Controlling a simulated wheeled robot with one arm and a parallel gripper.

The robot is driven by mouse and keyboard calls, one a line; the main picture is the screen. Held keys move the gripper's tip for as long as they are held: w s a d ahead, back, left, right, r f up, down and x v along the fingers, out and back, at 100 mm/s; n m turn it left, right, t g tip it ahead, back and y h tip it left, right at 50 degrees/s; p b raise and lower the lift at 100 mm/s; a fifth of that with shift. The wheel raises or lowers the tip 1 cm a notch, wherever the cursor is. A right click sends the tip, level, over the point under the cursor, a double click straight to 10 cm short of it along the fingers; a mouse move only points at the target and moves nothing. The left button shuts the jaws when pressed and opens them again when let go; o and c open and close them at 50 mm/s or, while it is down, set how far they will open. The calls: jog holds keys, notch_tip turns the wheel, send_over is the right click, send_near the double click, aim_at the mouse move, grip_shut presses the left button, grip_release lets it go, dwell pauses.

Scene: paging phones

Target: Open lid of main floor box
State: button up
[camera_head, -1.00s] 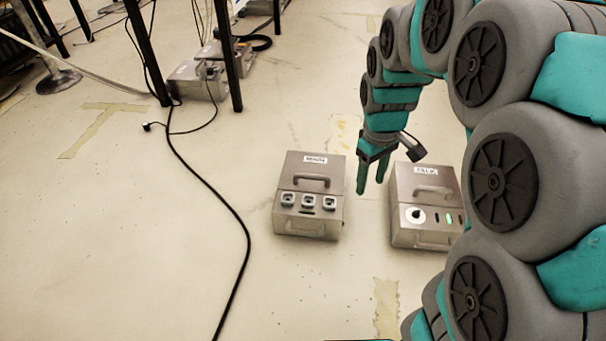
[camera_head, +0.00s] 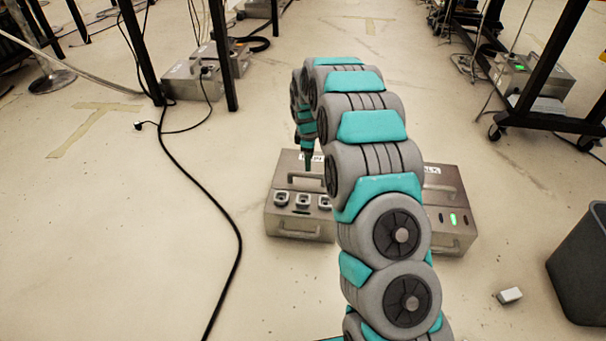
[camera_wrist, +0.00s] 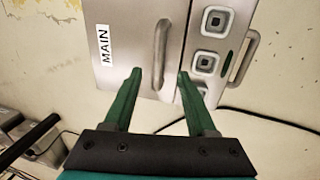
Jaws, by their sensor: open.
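The main floor box (camera_head: 275,217) is a grey metal case on the floor, its label partly hidden behind my arm in the head view. The wrist view shows the box (camera_wrist: 129,62) with its "MAIN" label, and its lid looks closed. The lid handle (camera_wrist: 161,52) is a raised bar, also seen in the head view (camera_head: 305,177). My gripper (camera_wrist: 158,73) is open, with its two green fingers over the lid near the lower end of the handle. I cannot tell whether they touch it. In the head view the fingertips (camera_head: 308,165) are above the lid.
A second box (camera_head: 455,198) with a green light stands just right, partly behind my arm. A black cable (camera_head: 222,217) runs along the floor to the left. A dark bin (camera_head: 585,265) and a small white block (camera_head: 509,295) are at right. Table legs stand behind.

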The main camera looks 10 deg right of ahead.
aim_at(309, 174)
jog(key=shift+w+d+f+b, duration=0.15)
jog(key=shift+w+f, duration=0.15)
jog(key=shift+f, duration=1)
jog(key=shift+w+f+b, duration=0.2)
jog(key=shift+w+f, duration=0.05)
jog(key=shift+f, duration=1.05)
jog(key=shift+w+d+f+b, duration=0.15)
jog(key=shift+w+f, duration=0.15)
jog(key=shift+f, duration=1)
jog(key=shift+c, duration=0.3)
jog(key=shift+a, duration=0.1)
grip_shut()
